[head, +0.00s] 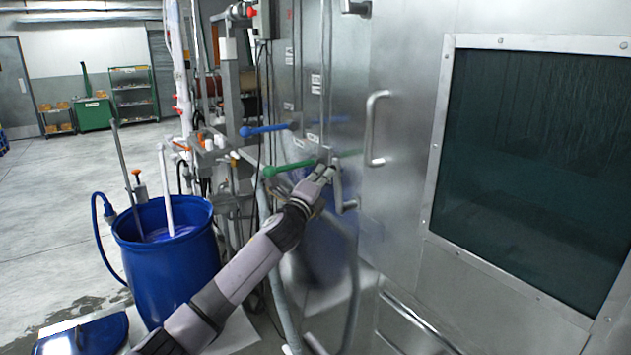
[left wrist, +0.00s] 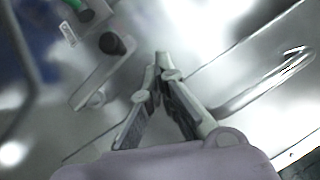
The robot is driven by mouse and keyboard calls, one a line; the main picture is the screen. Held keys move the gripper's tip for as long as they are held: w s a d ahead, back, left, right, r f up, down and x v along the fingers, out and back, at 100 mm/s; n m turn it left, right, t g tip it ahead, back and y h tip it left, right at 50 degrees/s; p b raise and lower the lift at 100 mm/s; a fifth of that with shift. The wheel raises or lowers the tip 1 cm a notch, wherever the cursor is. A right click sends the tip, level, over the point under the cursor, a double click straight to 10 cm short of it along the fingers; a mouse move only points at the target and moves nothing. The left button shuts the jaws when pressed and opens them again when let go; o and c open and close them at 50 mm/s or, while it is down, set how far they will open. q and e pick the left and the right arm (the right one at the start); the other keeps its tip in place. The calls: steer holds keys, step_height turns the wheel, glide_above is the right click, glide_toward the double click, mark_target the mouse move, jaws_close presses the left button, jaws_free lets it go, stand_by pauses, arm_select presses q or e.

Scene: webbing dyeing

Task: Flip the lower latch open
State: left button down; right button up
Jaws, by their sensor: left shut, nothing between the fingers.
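The lower latch (head: 345,192) is a grey metal lever at the left edge of the steel door, hanging down with its end near the door seam. My left gripper (head: 329,172) is at the upper part of this latch in the head view and partly hides it. In the left wrist view a grey lever with a black knob, which looks like the latch (left wrist: 92,88), lies left of my fingers (left wrist: 162,62). The fingers are shut and empty, and I see a gap between them and the lever. My right gripper is not in view.
A vertical door handle (head: 375,128) is just right of the latch, and the dark window (head: 530,170) is further right. Blue (head: 265,130) and green (head: 290,168) valve levers stick out close to my gripper. A blue drum (head: 165,265) stands at the left.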

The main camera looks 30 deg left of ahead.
arm_select(q)
steer(key=s, duration=0.1)
steer(key=s+d+r, duration=0.1)
steer(key=s, duration=0.1)
steer(key=s+b, duration=0.1)
steer(key=s, duration=0.1)
steer(key=shift+d+r, duration=0.2)
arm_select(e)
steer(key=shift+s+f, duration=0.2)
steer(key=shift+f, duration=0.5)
arm_select(q)
steer(key=shift+s+d+r, duration=0.1)
steer(key=shift+s, duration=0.05)
